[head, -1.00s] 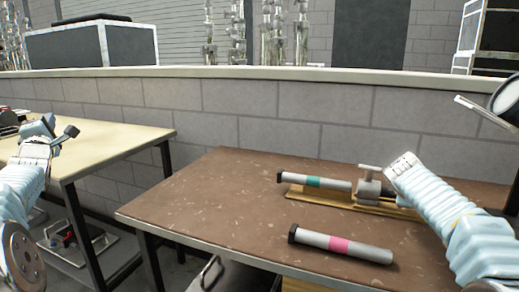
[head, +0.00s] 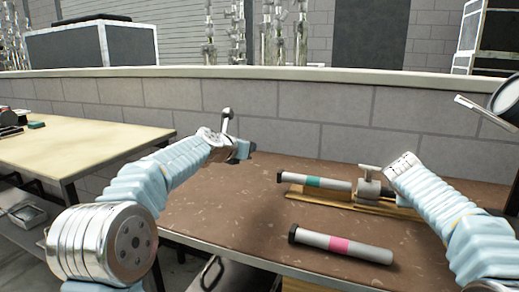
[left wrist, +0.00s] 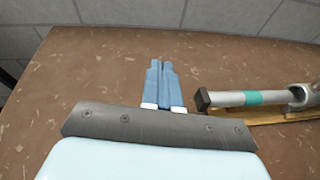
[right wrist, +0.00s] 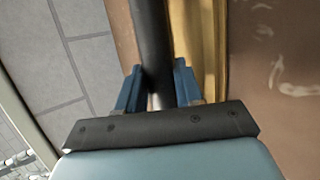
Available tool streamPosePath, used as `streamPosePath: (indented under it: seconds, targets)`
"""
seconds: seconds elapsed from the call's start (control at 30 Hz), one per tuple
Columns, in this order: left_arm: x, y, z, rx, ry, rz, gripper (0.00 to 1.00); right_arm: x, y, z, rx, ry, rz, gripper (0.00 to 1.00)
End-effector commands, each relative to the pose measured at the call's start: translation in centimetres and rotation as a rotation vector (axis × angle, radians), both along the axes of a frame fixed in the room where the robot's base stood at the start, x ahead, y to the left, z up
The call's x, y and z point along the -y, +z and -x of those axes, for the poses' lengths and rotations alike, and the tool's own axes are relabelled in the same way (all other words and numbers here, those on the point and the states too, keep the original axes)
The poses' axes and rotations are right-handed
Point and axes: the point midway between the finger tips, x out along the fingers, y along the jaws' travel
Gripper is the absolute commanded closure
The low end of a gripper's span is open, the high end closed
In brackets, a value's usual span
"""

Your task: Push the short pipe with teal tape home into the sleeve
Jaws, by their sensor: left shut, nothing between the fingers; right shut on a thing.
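The short pipe with teal tape (head: 318,182), light grey with a black end cap, lies along a wooden base with its right end at the metal sleeve (head: 368,189). How deep it sits inside is hidden. It also shows in the left wrist view (left wrist: 228,98), capped end toward my left gripper. My left gripper (head: 245,151) is shut and empty, left of the black cap and apart from it; its fingers (left wrist: 161,68) are together. My right gripper (right wrist: 158,78) is shut on a dark pipe (right wrist: 150,30) on the sleeve's right side; the head view mostly hides it.
A pipe with pink tape (head: 340,245) lies on the brown table (head: 215,215) in front of the wooden base (head: 345,201). A block wall (head: 300,130) rises behind the table. A beige table (head: 85,145) stands to the left.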

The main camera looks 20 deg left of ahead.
Motion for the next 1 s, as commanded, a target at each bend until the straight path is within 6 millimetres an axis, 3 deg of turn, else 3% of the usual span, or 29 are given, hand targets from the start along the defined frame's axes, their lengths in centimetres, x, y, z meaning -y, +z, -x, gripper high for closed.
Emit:
streamPosePath:
  seconds: [0.1, 0.2, 0.37, 1.0]
  targets:
    - [2.5, -0.1, -0.2, -0.011, -0.048, 0.041, 1.0, 0.1, 0.0, 0.0, -0.001, -0.002, 0.001, 1.0]
    - [3.4, -0.2, -0.2, -0.015, -0.064, 0.056, 1.0, 0.1, 0.0, 0.0, -0.001, -0.002, 0.001, 1.0]
    - [3.5, -1.3, -0.2, -0.017, -0.065, 0.061, 1.0, 0.1, 0.0, 0.0, -0.001, -0.002, 0.001, 1.0]
    - [3.3, -9.3, -0.2, -0.018, -0.061, 0.061, 1.0, 0.1, -0.1, 0.0, -0.001, -0.002, 0.001, 1.0]
